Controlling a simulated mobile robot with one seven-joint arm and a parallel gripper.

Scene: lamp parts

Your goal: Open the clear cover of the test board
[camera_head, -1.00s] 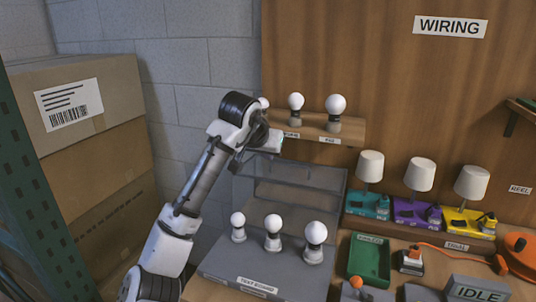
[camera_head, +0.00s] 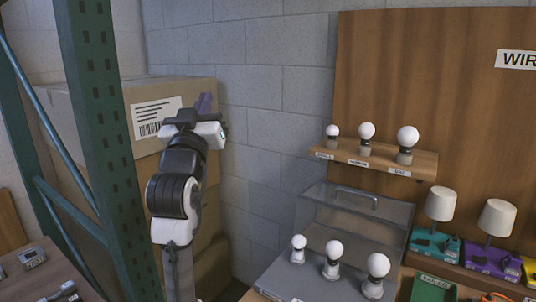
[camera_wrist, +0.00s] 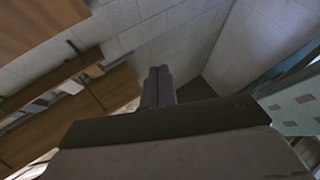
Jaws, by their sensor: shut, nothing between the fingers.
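The test board (camera_head: 312,287) is a grey base at the bottom right of centre in the head view. Several white bulbs in sockets, such as the middle bulb (camera_head: 331,248), stand on it. The clear cover (camera_head: 350,222) rises at the back of the board, behind the bulbs, with a grey handle (camera_head: 356,195) near its top. It looks swung up, and the bulbs show uncovered in front. My gripper (camera_head: 205,103) is shut and empty, well left of the cover, before the cardboard boxes. Its closed fingers also show in the wrist view (camera_wrist: 158,86).
A shelf (camera_head: 375,158) with bulbs hangs on the wooden panel above the cover. Lamps (camera_head: 440,204) stand to the right. A green rack post (camera_head: 98,120) and cardboard boxes (camera_head: 170,95) flank my arm on the left. Open space lies between arm and board.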

